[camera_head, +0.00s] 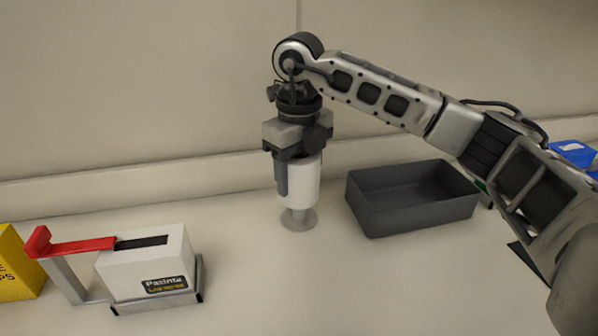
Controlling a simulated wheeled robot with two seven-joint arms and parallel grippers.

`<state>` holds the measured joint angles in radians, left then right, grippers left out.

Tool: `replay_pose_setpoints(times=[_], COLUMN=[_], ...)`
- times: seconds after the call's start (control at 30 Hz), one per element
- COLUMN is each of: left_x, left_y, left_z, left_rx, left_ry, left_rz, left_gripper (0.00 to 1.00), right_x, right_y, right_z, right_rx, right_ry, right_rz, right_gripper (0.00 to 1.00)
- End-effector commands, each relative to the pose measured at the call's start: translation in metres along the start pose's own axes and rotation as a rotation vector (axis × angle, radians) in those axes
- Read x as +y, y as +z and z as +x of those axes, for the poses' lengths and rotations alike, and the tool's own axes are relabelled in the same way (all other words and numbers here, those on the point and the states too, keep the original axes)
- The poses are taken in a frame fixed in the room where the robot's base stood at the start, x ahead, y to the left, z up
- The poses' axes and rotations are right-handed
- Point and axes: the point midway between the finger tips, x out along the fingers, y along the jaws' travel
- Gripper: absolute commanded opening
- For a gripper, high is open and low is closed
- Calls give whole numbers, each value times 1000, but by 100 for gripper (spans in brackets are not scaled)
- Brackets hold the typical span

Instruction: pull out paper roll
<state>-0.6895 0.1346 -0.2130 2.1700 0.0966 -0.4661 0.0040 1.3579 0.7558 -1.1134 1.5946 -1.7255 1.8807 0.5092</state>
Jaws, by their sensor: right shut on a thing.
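A white paper roll (305,182) is upright at the middle of the counter, above a grey round stand base (298,219). A short stretch of the stand's stem shows between the roll's lower end and the base. My right gripper (296,172) points down from above and is shut on the paper roll, with one finger visible along its left side. The other finger is hidden. My left gripper is not in view.
A dark grey open bin (411,207), empty, stands to the right of the roll. A white device with a red lever (147,264) and a yellow box (17,263) are at the left. A blue item (572,153) lies at the far right. The wall is close behind.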

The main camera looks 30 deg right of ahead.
Motion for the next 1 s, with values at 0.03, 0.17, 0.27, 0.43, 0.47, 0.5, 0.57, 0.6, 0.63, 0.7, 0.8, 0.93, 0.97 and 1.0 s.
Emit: replay_pose_setpoints(times=[0.03, 0.17, 0.27, 0.43, 0.47, 0.5, 0.57, 0.6, 0.63, 0.7, 0.8, 0.93, 0.97, 1.0], left_x=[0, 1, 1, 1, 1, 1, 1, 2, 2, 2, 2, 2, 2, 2], left_y=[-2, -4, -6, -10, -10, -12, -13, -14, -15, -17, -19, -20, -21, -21], left_z=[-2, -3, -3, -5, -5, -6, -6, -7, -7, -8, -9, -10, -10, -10], left_rx=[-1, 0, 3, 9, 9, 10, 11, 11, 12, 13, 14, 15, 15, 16], left_ry=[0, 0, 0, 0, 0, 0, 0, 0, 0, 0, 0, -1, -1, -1], left_rz=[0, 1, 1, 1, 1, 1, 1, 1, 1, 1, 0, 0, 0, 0], left_gripper=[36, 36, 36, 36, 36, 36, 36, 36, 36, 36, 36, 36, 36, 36], right_x=[0, 0, 0, 0, 0, 0, 0, 0, 0, 0, 0, 0, 0, 0], right_y=[0, 0, 0, 0, 0, 0, 0, 0, 0, 0, 0, 0, 0, 1], right_z=[-4, -7, -7, -10, -11, -13, -15, -16, -17, -19, -22, -24, -24, -25], right_rx=[-1, -1, -1, -1, -1, -1, -1, -1, -1, -1, -1, -2, -3, -3], right_ry=[0, 0, 0, 0, 0, 0, 0, 0, 0, 0, 0, 0, 0, 0], right_rz=[0, 0, 0, 0, 0, 0, 0, 0, 0, 0, 0, 0, 0, 0], right_gripper=[33, 33, 33, 33, 33, 33, 33, 33, 33, 33, 33, 33, 33, 33])
